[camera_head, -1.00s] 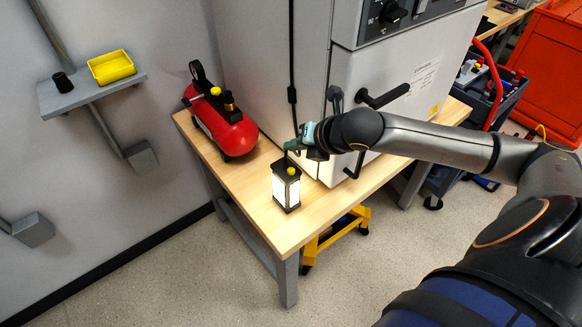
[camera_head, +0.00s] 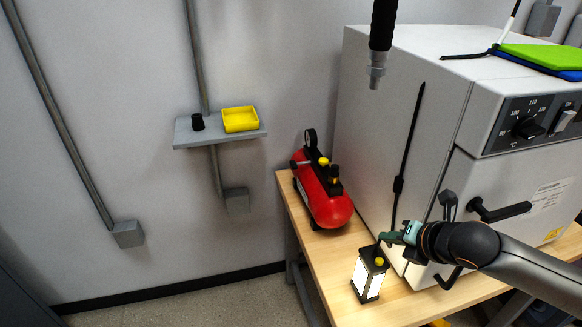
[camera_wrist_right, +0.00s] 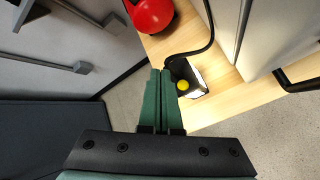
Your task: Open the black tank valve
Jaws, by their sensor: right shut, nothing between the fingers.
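The red tank (camera_head: 328,200) lies on the wooden table beside the white cabinet. On its top are a dark ring-shaped part (camera_head: 311,140), a yellow knob (camera_head: 323,161) and a black fitting (camera_head: 334,174); I cannot tell which way any valve is turned. Part of the tank also shows at the top of the right wrist view (camera_wrist_right: 150,12). My right gripper (camera_head: 386,239) is shut and empty, in front of the tank and close above the lantern. Its green fingers (camera_wrist_right: 162,80) lie together in the right wrist view. My left gripper is not in view.
A black-framed lantern (camera_head: 370,274) with a yellow knob stands at the table's near edge, under my right gripper. The white cabinet (camera_head: 400,90) with a black door handle (camera_head: 500,211) bounds the tank's right. A wall shelf (camera_head: 190,136) holds a yellow tray (camera_head: 240,119) and a black cup (camera_head: 197,122).

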